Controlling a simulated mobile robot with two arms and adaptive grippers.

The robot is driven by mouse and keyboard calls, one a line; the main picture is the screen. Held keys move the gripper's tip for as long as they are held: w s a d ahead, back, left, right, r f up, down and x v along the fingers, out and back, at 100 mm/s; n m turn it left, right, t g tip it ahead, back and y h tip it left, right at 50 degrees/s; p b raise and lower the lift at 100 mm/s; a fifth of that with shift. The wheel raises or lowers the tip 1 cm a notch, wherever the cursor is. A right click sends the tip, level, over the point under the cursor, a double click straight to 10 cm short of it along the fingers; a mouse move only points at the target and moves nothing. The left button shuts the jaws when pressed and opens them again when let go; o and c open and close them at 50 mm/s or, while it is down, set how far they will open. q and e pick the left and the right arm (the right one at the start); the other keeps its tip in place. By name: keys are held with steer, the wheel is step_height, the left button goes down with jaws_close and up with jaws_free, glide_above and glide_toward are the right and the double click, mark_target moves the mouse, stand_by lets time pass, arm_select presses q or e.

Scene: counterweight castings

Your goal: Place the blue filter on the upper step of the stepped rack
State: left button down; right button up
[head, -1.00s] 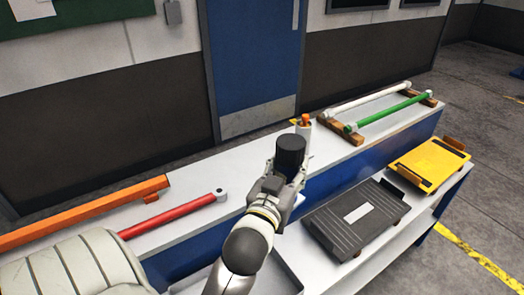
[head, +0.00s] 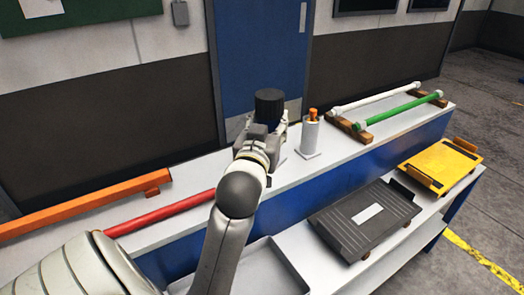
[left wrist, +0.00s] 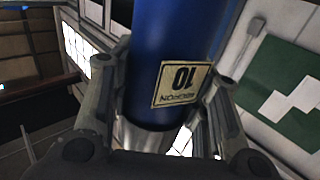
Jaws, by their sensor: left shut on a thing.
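The blue filter (left wrist: 182,45) is a blue cylinder with a pale "10 micron" label, between the two fingers in the left wrist view. In the head view it shows as a dark-topped cylinder (head: 269,108) standing up out of my left gripper (head: 266,130), which is shut on it. The stepped rack is a white bench with a raised upper step (head: 335,150), a blue riser and a lower step (head: 298,240). My left gripper and the filter appear over the upper step, left of a white canister; the gap below is hidden by my arm. My right gripper is not in view.
The upper step holds an orange beam (head: 85,207), a red bar (head: 165,211), the white canister (head: 310,137) and white and green bars (head: 400,108) on wooden blocks. The lower step holds a grey tray (head: 285,268), a dark ribbed casting (head: 345,235) and a yellow plate (head: 438,168).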

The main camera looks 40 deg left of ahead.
arm_select(q)
steer(key=w+a+f, duration=0.5)
steer(key=a+f, duration=0.2)
steer(key=f, duration=0.3)
steer(key=shift+w+a+f, duration=0.15)
steer(key=shift+w+f, duration=0.15)
steer(key=shift+f, duration=0.05)
steer(key=shift+f, duration=0.1)
steer(key=c, duration=1.2)
jaws_free()
steer(key=shift+f, duration=0.15)
steer(key=o, duration=0.4)
